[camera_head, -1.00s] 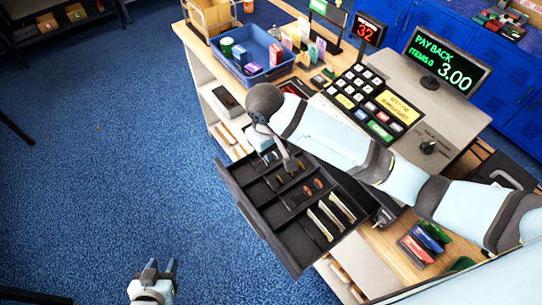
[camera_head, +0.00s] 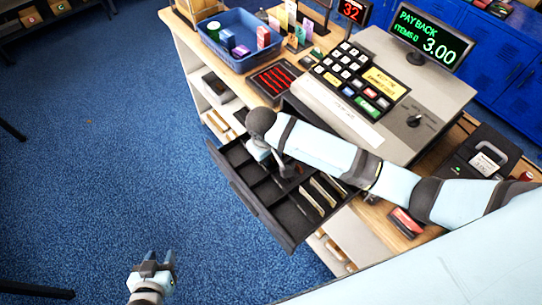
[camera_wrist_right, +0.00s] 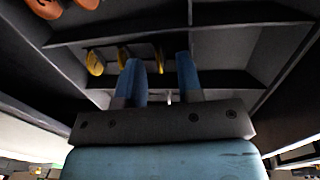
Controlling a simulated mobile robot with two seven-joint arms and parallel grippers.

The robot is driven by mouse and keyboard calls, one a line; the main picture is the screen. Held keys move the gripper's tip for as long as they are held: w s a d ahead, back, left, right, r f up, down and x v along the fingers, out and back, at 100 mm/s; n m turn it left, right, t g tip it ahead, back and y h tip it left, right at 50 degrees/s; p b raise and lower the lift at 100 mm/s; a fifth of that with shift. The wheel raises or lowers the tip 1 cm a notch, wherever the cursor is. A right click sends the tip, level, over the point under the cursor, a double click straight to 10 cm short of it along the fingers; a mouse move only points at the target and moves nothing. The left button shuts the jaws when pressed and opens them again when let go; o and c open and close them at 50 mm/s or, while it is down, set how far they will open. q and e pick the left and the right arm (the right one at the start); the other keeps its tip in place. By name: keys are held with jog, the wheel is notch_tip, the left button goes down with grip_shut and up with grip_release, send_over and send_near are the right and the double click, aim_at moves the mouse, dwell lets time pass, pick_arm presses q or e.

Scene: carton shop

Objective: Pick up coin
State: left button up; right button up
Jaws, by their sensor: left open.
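The open cash drawer (camera_head: 262,205) is black and divided into compartments. My right gripper (camera_head: 285,168) reaches down into its coin section, and the arm hides part of it. In the right wrist view its two fingers (camera_wrist_right: 161,68) are apart. Several gold coins (camera_wrist_right: 95,62) stand on edge in one compartment. One gold coin (camera_wrist_right: 160,57) shows in the gap between the fingertips; I cannot tell whether they touch it. Copper coins (camera_wrist_right: 45,7) lie in another compartment at top left. A small silvery thing (camera_wrist_right: 168,97) shows between the finger bases. My left gripper (camera_head: 160,262) is open and empty above the floor.
Banknotes (camera_head: 322,190) stand in the drawer's right slots. The register (camera_head: 360,85) and display (camera_head: 430,35) are behind. A blue bin (camera_head: 240,45) sits on the counter, and a card terminal (camera_head: 485,160) is at right.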

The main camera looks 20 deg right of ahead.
jog(key=shift+d+f, duration=0.15)
jog(key=shift+f, duration=0.45)
grip_shut()
jog(key=shift+r, duration=0.1)
notch_tip(320, 180, up, 20)
dwell(0.5)
dwell(0.4)
